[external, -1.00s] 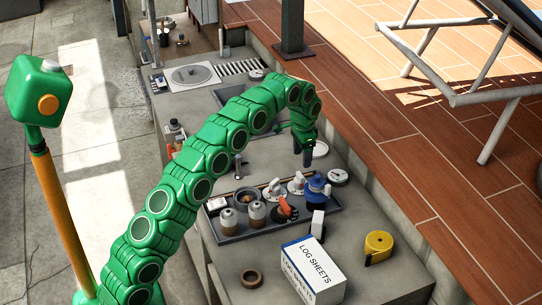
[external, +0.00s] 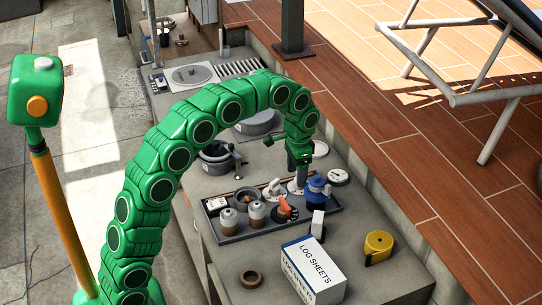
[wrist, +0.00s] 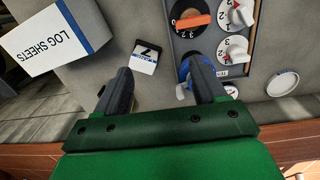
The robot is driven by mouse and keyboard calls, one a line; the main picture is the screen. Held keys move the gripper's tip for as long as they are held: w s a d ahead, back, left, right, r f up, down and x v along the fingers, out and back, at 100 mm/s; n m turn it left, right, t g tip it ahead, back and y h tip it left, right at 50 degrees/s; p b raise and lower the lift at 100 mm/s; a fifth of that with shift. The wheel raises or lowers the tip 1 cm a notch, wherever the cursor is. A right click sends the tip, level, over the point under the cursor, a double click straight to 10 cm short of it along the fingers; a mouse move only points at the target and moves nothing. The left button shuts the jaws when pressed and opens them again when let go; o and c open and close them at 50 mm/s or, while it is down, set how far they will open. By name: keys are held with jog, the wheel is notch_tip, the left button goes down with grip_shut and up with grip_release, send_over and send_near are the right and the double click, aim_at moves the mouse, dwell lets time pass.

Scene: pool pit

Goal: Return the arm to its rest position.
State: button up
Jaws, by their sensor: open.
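My green segmented arm (external: 180,150) arches over the concrete bench from the lower left. My gripper (external: 298,180) points down at its end, above the back of the tray of knobs. In the wrist view my gripper (wrist: 160,88) has its two dark fingers wide apart with nothing between them. The right finger overlaps a blue fitting (wrist: 193,68) in that view; whether they touch cannot be told. The same blue fitting (external: 315,191) stands at the tray's right end in the external view.
The tray (external: 240,236) holds several dials and jars. A log sheets box (external: 312,272), a yellow tape measure (external: 378,244), a brown ring (external: 251,278) and a white numbered block (external: 318,224) are nearby. A grey pot (external: 215,160) sits under the arch. A round gauge (external: 339,176) lies right.

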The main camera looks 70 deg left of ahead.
jog(key=s+d+r, duration=0.3)
jog(key=s+d, duration=1)
jog(key=s, duration=0.5)
jog(key=s+d+f, duration=0.1)
jog(key=s+d, duration=0.1)
jog(key=s, duration=0.6)
jog(key=s+d+f+g, duration=0.1)
jog(key=s+d+f, duration=0.1)
jog(key=s, duration=0.6)
jog(key=s+d+f, duration=0.2)
jog(key=s, duration=0.5)
jog(key=shift+s+f, duration=0.25)
jog(key=shift+s, duration=0.15)
